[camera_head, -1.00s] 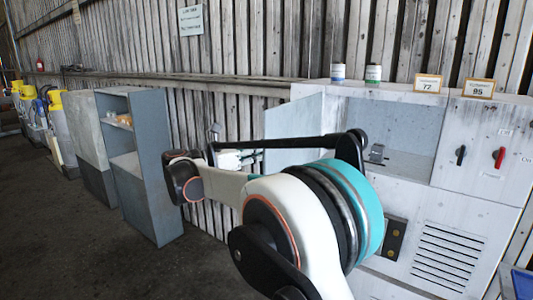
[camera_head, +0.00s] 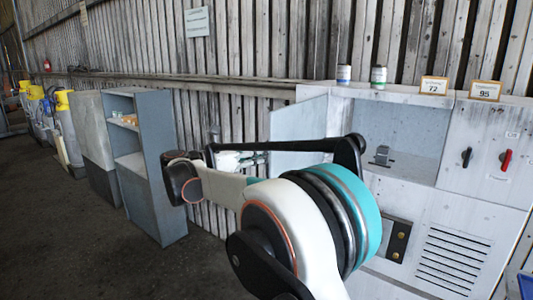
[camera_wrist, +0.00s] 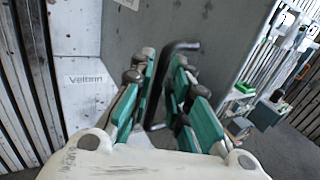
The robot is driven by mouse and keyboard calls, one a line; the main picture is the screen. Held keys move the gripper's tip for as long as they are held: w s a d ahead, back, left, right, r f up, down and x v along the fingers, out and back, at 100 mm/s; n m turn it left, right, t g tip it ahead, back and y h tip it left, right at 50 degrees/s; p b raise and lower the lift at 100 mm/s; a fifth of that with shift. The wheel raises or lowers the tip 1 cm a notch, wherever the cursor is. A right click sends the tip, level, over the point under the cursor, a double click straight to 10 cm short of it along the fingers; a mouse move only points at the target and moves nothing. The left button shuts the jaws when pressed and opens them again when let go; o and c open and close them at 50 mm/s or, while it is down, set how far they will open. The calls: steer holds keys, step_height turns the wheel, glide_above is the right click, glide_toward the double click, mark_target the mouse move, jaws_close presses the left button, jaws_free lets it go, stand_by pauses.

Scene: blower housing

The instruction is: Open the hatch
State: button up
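The hatch (camera_head: 298,128) is a light grey panel at the left of the white cabinet's recess. It stands swung outward, and the recess (camera_head: 400,130) shows uncovered. In the wrist view, a grey panel (camera_wrist: 225,25), seemingly the hatch's outer face, carries a dark bar handle (camera_wrist: 184,46). My gripper (camera_wrist: 163,68) has teal-padded fingers standing apart, close to the handle. The handle shows between and beyond the fingers; I cannot tell whether they touch it. In the head view my arm hides most of the gripper and the hatch's lower part.
The white cabinet (camera_head: 455,240) has a black knob (camera_head: 466,157), a red knob (camera_head: 505,160) and a vent. Two cans and two number cards stand on its top. A grey shelf unit (camera_head: 150,190) stands at left. Open floor (camera_head: 70,240) lies at the front left.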

steer(key=v, duration=1.1)
